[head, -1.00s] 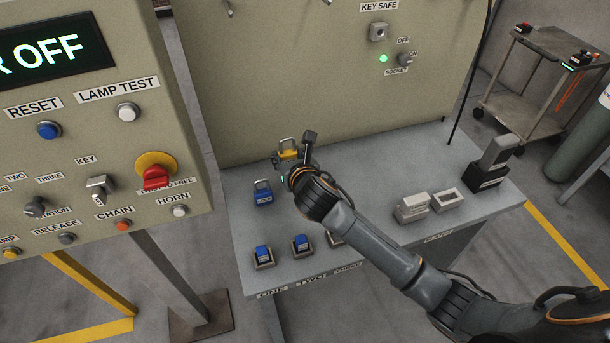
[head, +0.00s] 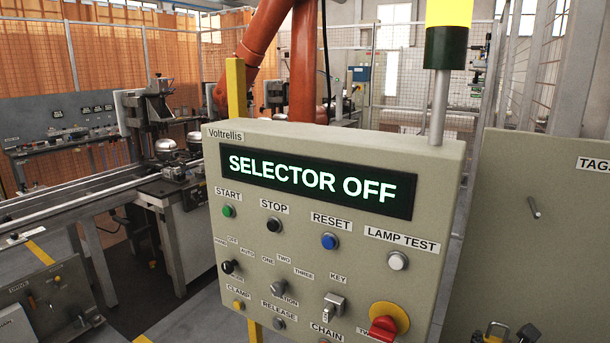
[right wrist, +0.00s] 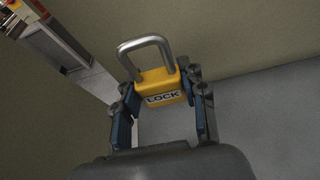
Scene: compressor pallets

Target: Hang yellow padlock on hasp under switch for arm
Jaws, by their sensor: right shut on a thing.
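The yellow padlock (right wrist: 158,82) is held between the blue-padded fingers of my right gripper (right wrist: 162,98) in the right wrist view. Its steel shackle points up and away from the fingers, and its LOCK label faces the camera. In the head view only the top of the padlock (head: 499,329) and a dark bit of my right gripper (head: 528,333) show at the bottom right edge. A grey box (head: 35,310) at the lower left carries small switches and knobs; its labels are too small to read surely. I cannot make out the arm switch or its hasp. My left gripper is out of view.
The control panel (head: 320,210) reads SELECTOR OFF and fills the middle of the head view. A tall board (head: 540,230) with a peg stands at the right. Behind are a conveyor (head: 80,200), an orange robot arm (head: 295,70) and mesh fencing.

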